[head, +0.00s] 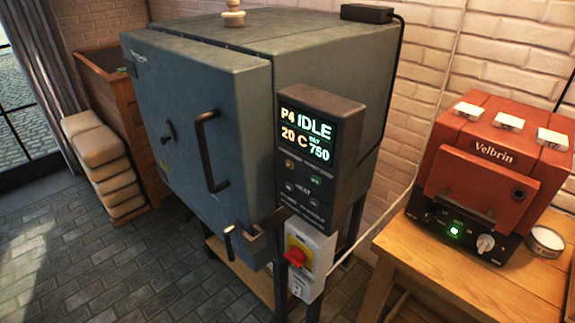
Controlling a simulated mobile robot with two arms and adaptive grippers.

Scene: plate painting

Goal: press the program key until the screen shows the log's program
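The dark control box (345,113) is on the right side of the large grey kiln (310,62). Its lit screen (307,133) reads "P4 IDLE", "20 C" and "750", with a tiny label over the 750 that I cannot read for sure. Several small round keys (315,180) sit below the screen. Their labels are too small to read, so I cannot tell which is the program key. No log is in view. Neither of my grippers shows.
The kiln door has a bar handle (208,150) and a latch (250,243) jutting out at its lower right. A red rotary switch (296,254) is below the control box. A small red Velbrin kiln (478,190) stands on a wooden table (432,276). Stacked sacks (103,163) are at left.

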